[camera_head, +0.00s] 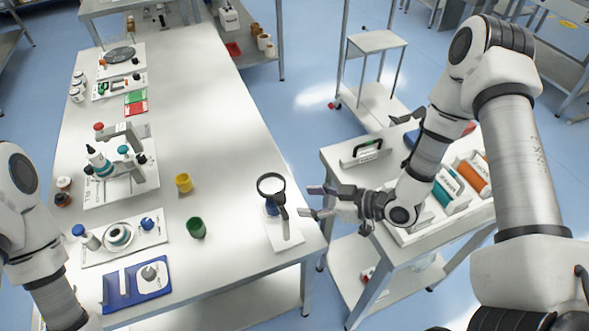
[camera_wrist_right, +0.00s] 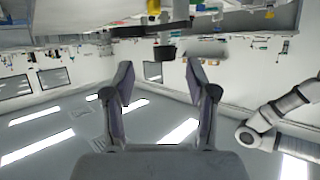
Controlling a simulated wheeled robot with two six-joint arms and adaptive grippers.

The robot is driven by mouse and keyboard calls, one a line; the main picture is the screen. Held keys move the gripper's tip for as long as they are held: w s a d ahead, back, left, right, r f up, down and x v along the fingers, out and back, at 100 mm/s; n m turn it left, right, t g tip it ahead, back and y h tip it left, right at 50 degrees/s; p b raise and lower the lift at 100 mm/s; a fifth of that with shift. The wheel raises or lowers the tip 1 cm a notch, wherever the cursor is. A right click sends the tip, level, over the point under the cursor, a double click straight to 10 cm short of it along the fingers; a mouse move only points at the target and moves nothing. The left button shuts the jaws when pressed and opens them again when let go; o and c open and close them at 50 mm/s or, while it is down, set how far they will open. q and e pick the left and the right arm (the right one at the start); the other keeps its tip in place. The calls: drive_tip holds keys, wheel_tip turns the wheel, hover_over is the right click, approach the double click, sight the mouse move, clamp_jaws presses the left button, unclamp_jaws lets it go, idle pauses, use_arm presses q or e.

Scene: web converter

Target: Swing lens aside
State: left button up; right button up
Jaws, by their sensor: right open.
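The lens (camera_head: 271,178) is a round, black-rimmed magnifier on a dark arm (camera_head: 281,206), standing on a white base plate (camera_head: 284,238) near the right edge of the long table. A small blue item (camera_head: 270,209) sits below the lens, partly hidden by it. My right gripper (camera_head: 309,201) is open and empty, just right of the lens and apart from it, with its fingers pointing left toward it. In the right wrist view both fingers (camera_wrist_right: 164,84) are spread with nothing between them; I cannot clearly make out the lens there. My left gripper is out of view.
A green cup (camera_head: 196,228) and a yellow cup (camera_head: 184,183) stand left of the lens. A blue tray (camera_head: 118,297) and a white instrument stand (camera_head: 122,180) are further left. A white side cart (camera_head: 335,158) with bins stands under my right arm. The table's middle is clear.

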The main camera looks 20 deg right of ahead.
sight(281, 196)
drive_tip(key=w+a, duration=0.1)
drive_tip(key=w+a+p, duration=0.1)
drive_tip(key=w+a, duration=0.1)
drive_tip(key=w+a+p, duration=0.1)
drive_tip(key=a, duration=0.1)
drive_tip(key=shift+w+a+f, duration=0.15)
drive_tip(key=shift+w+f, duration=0.25)
drive_tip(key=shift+a+f, duration=0.1)
drive_tip(key=shift+a, duration=0.5)
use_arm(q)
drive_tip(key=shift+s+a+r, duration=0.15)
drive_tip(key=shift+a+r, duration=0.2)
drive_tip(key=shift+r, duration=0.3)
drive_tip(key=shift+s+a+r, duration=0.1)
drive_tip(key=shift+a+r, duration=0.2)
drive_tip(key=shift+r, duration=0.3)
use_arm(e)
drive_tip(key=shift+d, duration=0.15)
clamp_jaws()
